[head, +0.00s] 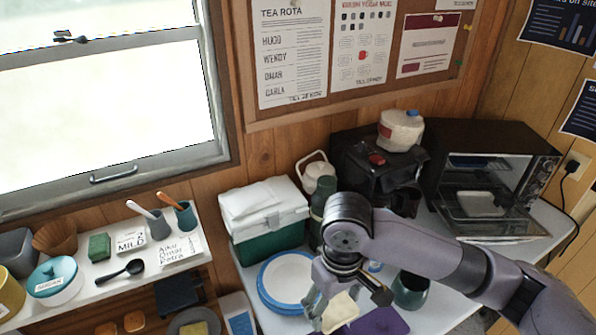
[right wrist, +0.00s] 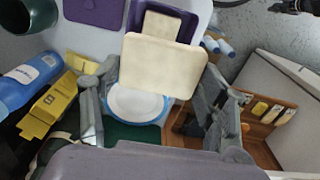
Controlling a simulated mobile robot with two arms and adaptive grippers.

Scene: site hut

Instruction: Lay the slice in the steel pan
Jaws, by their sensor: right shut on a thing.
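My right gripper (head: 322,300) is shut on a cream-coloured slice (head: 340,312) and holds it above the white worktop. In the right wrist view the slice (right wrist: 160,68) is a flat square with rounded corners, out beyond the fingertips (right wrist: 160,82). It partly covers a purple box (right wrist: 190,20) with another pale slice (right wrist: 160,28) in it. A pale, shallow, square pan (head: 478,204) shows at the front of the open black oven at the right; I cannot tell for sure that it is the steel pan. My left gripper is not in view.
Blue-rimmed plates (head: 285,280) lie left of my gripper, with a green-and-white cool box (head: 268,238) behind them. A dark green mug (head: 410,290) stands beside my right forearm. The oven (head: 500,165) has its door down. A blue bottle (right wrist: 25,85) shows in the wrist view.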

